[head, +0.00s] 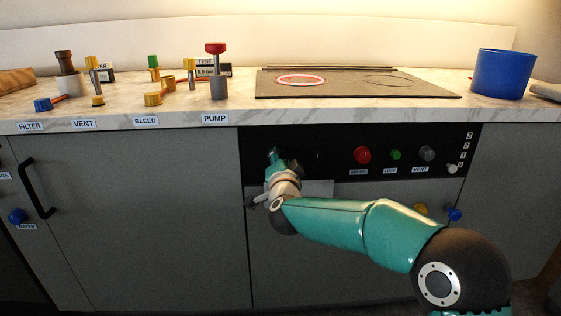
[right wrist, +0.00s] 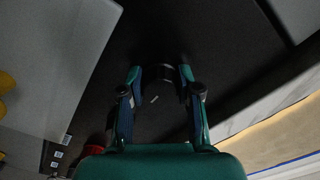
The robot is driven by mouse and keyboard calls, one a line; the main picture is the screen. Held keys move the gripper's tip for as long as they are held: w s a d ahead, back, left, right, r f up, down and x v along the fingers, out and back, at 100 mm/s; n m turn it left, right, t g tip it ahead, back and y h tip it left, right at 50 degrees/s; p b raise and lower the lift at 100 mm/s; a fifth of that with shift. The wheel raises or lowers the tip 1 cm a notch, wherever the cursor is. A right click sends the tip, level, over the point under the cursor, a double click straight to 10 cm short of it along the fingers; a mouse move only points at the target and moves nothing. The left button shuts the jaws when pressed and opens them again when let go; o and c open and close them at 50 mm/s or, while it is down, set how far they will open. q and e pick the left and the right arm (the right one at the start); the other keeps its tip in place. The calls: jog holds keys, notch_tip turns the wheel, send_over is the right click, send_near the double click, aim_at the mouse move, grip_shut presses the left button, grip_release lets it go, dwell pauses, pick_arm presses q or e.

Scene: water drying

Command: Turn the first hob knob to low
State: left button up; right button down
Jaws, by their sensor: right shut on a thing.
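My right gripper (head: 280,160) is at the left part of the black control panel (head: 335,140). In the right wrist view my right gripper (right wrist: 160,78) has its two fingers on either side of a dark hob knob (right wrist: 167,72) and is shut on it. A small white mark (right wrist: 154,99) shows between the fingers; whether it is on the knob or the panel I cannot tell. In the head view the gripper hides this knob. The hob (head: 350,92) on the counter has a red-lit left ring (head: 300,80) and a dark right ring. My left gripper is not in view.
Red (head: 362,155), green (head: 396,154) and grey (head: 427,153) knobs sit further right on the panel. A blue pot (head: 503,74) stands right of the hob. Labelled valves, such as the red-topped pump valve (head: 216,70), stand on the counter's left.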

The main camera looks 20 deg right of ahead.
jog(key=shift+f, duration=0.2)
jog(key=c, duration=0.8)
grip_release()
jog(key=shift+o, duration=0.2)
jog(key=shift+r, duration=0.1)
jog(key=shift+s, duration=0.25)
jog(key=v, duration=1.1)
jog(key=shift+s, duration=0.2)
